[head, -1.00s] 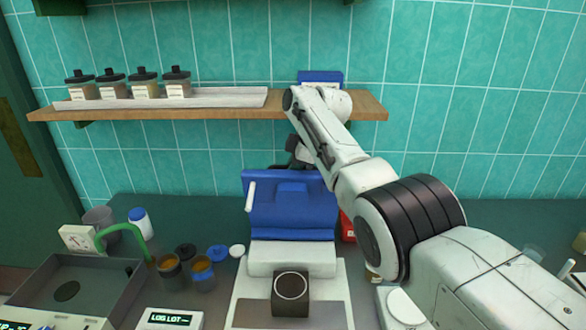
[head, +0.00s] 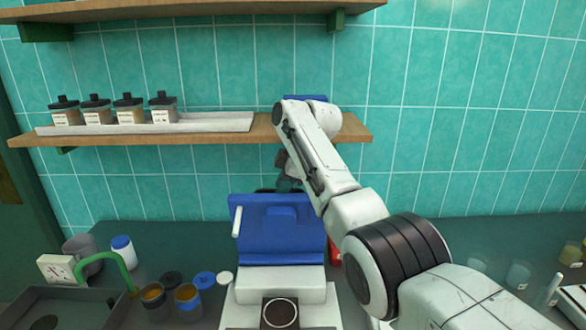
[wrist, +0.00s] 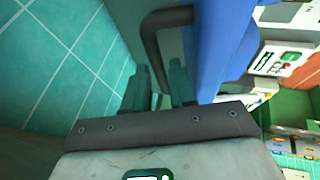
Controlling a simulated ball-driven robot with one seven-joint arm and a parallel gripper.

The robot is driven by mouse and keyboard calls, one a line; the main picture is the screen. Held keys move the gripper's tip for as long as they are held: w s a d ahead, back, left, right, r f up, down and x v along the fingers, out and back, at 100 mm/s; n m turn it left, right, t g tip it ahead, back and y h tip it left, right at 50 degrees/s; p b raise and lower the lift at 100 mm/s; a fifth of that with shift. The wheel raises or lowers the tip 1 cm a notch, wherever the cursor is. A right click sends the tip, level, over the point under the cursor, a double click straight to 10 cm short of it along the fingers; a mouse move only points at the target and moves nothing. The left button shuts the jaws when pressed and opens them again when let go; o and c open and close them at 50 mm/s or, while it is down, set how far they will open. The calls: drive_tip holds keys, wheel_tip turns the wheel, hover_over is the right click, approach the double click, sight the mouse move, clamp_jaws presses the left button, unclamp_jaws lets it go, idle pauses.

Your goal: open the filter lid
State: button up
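A broad blue panel (head: 280,230), which seems to be the filter lid, stands upright and leaning back on a white machine (head: 280,284). A pale rod handle (head: 237,222) sticks up at its left side. My gripper (head: 290,182) is behind the panel's top edge, pointing down, its tips partly hidden. In the wrist view the two dark teal fingers of my gripper (wrist: 162,85) stand apart. A bent dark bar (wrist: 160,28) lies just ahead and runs down toward the gap between them; I cannot tell if they touch it. Blue surface (wrist: 228,50) fills the right of the fingers.
A wooden shelf (head: 200,133) with jars (head: 130,108) runs above and behind my gripper, close to my arm. Blue-lidded jars (head: 188,296) and a green hose (head: 115,260) stand left of the machine.

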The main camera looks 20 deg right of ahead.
drive_tip(key=b+v, duration=0.1)
drive_tip(key=v, duration=0.7)
drive_tip(key=shift+b, duration=0.35)
